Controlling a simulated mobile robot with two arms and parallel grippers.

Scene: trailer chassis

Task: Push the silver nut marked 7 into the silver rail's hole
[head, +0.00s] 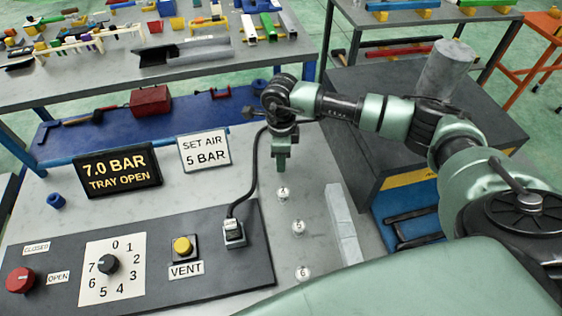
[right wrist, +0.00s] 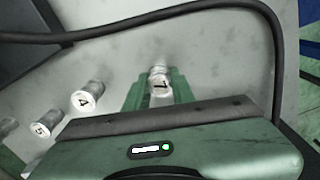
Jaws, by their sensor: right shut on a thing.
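The silver nut marked 7 (right wrist: 160,80) is between the green fingers of my right gripper (right wrist: 158,90), label facing the wrist camera. In the head view the right gripper (head: 281,158) points down above the grey table, behind the row of nuts, and is shut on the nut. The nut is hidden there, and I cannot tell if it touches the table. A long pale grey bar (head: 343,225), possibly the silver rail, lies right of the nuts. No hole can be made out on it. My left gripper is not in view.
Nuts marked 4 (head: 283,193), 5 (head: 298,227) and 6 (head: 302,273) stand on the table in front. A control panel (head: 215,275) with knobs and a black hose (head: 255,165) is at left. Signs (head: 118,172) stand behind it.

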